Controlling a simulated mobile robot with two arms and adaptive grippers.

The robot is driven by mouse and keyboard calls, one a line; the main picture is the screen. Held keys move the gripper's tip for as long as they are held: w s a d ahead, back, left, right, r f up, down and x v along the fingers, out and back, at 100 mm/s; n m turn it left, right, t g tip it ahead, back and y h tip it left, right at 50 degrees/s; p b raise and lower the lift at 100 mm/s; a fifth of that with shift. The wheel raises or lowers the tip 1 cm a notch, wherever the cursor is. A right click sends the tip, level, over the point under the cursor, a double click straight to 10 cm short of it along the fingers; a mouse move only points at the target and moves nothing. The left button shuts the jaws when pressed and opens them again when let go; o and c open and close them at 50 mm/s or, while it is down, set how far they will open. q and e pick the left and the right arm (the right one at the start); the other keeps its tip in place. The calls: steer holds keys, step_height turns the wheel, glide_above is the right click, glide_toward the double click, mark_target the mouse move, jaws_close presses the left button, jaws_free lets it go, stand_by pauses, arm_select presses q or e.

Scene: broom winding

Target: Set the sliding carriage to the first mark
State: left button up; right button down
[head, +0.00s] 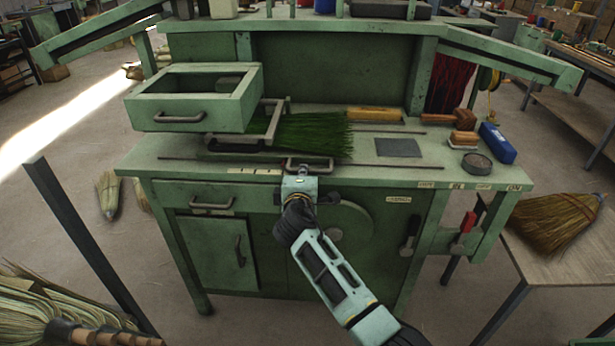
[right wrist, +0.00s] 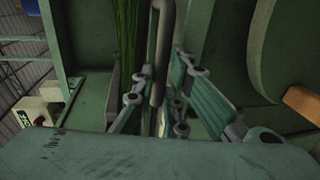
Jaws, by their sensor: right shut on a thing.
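A grey metal handle (head: 322,163) stands at the front edge of the green workbench (head: 370,181), at the front of what looks like the sliding carriage. My right gripper (head: 299,180) is at this handle, its fingers shut around the bar. In the right wrist view the bar (right wrist: 163,50) runs down between the fingers (right wrist: 155,95). The carriage body is mostly hidden by green bristles (head: 310,137) and the raised box. Small pale labels (head: 268,171) sit on the bench's front edge left of the gripper; their writing is unreadable. My left gripper is not in view.
An open green box (head: 190,118) overhangs the bench's left side. A dark post (head: 80,225) rises at front left.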

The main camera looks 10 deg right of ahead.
steer(key=shift+f, duration=0.1)
steer(key=c, duration=1.8)
jaws_free()
steer(key=shift+o, duration=0.2)
steer(key=shift+s, duration=0.1)
steer(key=v, duration=1.2)
